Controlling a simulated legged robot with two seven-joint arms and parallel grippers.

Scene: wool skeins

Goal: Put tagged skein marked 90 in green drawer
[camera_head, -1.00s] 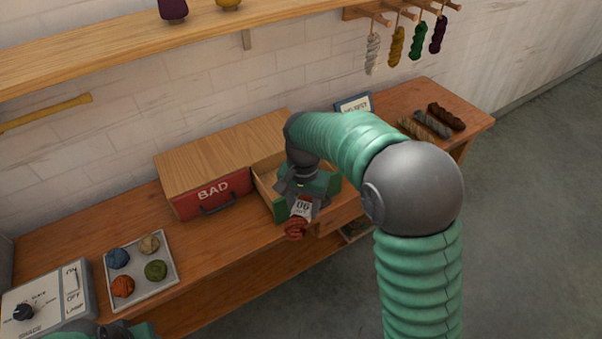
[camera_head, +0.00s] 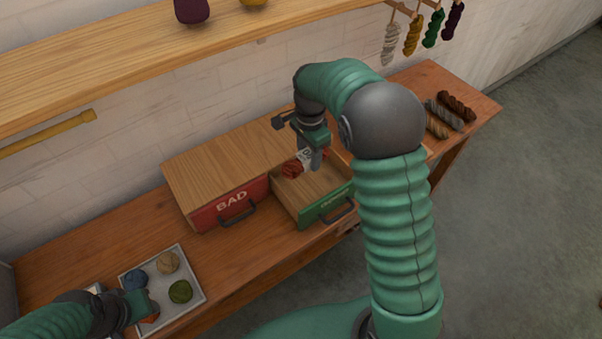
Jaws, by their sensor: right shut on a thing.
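The red-brown skein (camera_head: 292,169) with a white tag (camera_head: 306,156) is held in my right gripper (camera_head: 316,160), which is shut on it. The tag's marking is too small to read now. The skein is above or inside the open green drawer (camera_head: 327,206), toward its back; I cannot tell whether it touches the drawer floor. The gripper points down and hides part of the skein. My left gripper (camera_head: 143,307) is at the lower left over the near corner of the ball tray; its jaw opening cannot be made out.
The red drawer marked BAD (camera_head: 230,204) is shut, left of the green one. A tray (camera_head: 188,308) of yarn balls lies on the bench at left. Several skeins (camera_head: 443,115) lie at the bench's right end. Others (camera_head: 412,36) hang from pegs above.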

